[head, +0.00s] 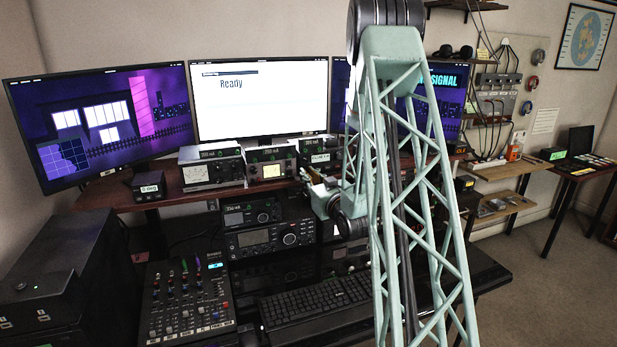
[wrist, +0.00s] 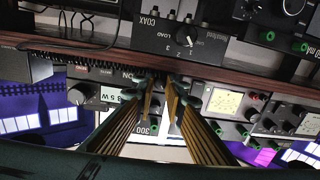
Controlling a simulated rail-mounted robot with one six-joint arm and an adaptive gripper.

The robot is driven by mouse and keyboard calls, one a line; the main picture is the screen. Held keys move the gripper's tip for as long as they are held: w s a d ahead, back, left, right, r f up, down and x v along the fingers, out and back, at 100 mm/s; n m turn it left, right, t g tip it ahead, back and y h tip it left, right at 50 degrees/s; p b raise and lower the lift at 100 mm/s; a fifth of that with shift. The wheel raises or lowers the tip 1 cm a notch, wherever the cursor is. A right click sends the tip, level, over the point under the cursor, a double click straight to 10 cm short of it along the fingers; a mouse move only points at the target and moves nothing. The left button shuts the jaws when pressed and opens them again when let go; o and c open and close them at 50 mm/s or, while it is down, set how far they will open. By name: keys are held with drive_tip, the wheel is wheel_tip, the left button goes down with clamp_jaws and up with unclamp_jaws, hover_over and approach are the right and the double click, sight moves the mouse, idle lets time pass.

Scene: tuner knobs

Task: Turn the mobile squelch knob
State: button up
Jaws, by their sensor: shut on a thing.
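My gripper (head: 312,178) is at the front edge of the upper desk shelf in the head view, partly behind my own arm. In the wrist view, which is upside down, its two brass-coloured fingers (wrist: 163,84) reach to the front of a small radio (wrist: 110,95) with a pale label and a round knob (wrist: 77,94) at its left. The fingertips are close together, shut on a small control that I take for the mobile squelch knob. The fingers hide most of it, and its angle cannot be seen. The small radio also shows in the head view (head: 320,157).
A COAX switch box (wrist: 183,38) is close by in the wrist view. Meter boxes (head: 210,167) stand along the shelf. Radios (head: 270,238), a mixer (head: 188,300) and a keyboard (head: 315,300) crowd the lower desk. Monitors (head: 260,97) stand behind.

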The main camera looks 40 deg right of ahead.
drive_tip(key=o, duration=0.6)
drive_tip(key=shift+c, duration=0.2)
drive_tip(key=shift+s, duration=0.1)
drive_tip(key=v, duration=1.1)
drive_tip(key=shift+s+a, duration=0.2)
drive_tip(key=shift+s, duration=0.15)
drive_tip(key=shift+r, duration=0.1)
